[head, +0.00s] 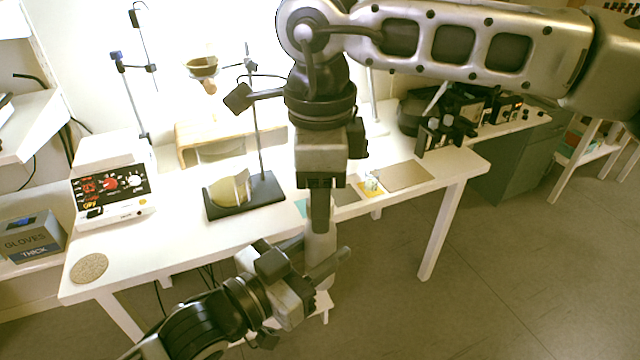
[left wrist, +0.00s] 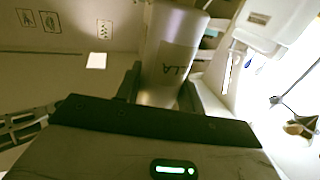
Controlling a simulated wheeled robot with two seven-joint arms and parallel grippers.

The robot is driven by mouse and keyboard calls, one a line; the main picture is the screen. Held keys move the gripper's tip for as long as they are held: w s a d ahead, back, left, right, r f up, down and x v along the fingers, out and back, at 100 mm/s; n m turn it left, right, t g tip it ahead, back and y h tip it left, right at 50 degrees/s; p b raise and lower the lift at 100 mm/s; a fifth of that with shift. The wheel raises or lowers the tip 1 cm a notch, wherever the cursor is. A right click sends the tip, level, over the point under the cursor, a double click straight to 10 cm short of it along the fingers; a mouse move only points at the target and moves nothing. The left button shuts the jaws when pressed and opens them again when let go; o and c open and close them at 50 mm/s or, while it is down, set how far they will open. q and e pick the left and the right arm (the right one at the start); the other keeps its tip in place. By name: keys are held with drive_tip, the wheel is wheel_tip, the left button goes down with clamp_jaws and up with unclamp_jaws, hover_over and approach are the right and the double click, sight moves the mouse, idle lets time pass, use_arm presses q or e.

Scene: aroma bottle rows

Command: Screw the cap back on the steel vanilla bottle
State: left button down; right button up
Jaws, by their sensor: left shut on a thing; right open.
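The steel vanilla bottle (left wrist: 168,55) shows in the left wrist view as a pale metal cylinder, with a label on which "LLA" can be read. In the head view it is a pale body (head: 320,243) below my right gripper. My left gripper (head: 316,258) is shut on the bottle and holds it in front of the table's edge. My right gripper (head: 320,215) points down right above the bottle and is open, its fingers seen edge-on. It hides the bottle's top, so I cannot tell where the cap is.
The white table (head: 190,247) lies behind the grippers. A dark stand base (head: 262,188) with an upright rod is close to my right gripper. A yellow mat (head: 371,193) with a small item and a brown mat (head: 408,176) lie to the right. A cork disc (head: 89,268) lies far left.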

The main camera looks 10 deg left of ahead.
drive_tip(key=c, duration=1)
drive_tip(key=o, duration=1.1)
drive_tip(key=shift+o, duration=0.2)
wheel_tip(320, 180, up, 12)
